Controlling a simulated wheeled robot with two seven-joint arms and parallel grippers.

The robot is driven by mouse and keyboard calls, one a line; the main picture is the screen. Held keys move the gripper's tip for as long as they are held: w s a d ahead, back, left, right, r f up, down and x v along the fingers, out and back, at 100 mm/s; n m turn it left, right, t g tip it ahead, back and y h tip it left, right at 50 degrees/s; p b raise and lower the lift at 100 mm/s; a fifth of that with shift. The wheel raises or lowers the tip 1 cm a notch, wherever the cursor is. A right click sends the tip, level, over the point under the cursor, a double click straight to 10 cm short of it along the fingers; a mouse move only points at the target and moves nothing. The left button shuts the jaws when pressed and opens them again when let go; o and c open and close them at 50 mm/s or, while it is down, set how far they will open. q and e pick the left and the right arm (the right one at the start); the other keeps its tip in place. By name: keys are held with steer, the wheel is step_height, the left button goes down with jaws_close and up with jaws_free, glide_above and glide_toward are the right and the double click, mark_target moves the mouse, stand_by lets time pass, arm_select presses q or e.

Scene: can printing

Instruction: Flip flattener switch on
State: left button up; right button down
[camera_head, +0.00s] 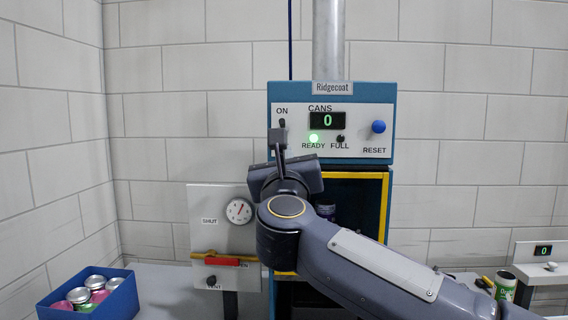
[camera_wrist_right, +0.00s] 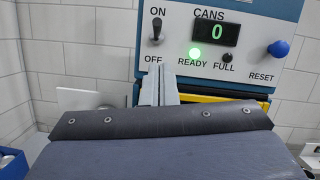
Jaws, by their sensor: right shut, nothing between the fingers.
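A blue machine (camera_head: 378,92) labelled Ridgecoat has a white panel with a dark toggle switch (camera_head: 282,124) at its upper left. In the right wrist view the switch (camera_wrist_right: 157,28) sits between the ON and OFF labels, and its lever appears to point up toward ON. My right gripper (camera_head: 278,136) is shut and empty, just below the switch in the head view. In the right wrist view its fingertips (camera_wrist_right: 159,72) show below the OFF label, apart from the lever in the picture. My left gripper is not in view.
The panel has a counter (camera_head: 327,120) reading 0, a lit green READY lamp (camera_head: 313,138), and a blue RESET knob (camera_head: 378,127). A gauge panel (camera_head: 208,203) with a red-handled valve stands left. A blue bin (camera_head: 122,302) of cans is lower left.

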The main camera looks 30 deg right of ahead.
steer(key=s+a+r, duration=0.1)
steer(key=s+a, duration=0.2)
steer(key=s, duration=0.2)
steer(key=shift+s+b, duration=0.35)
steer(key=shift+b, duration=0.1)
steer(key=shift+a+r, duration=0.15)
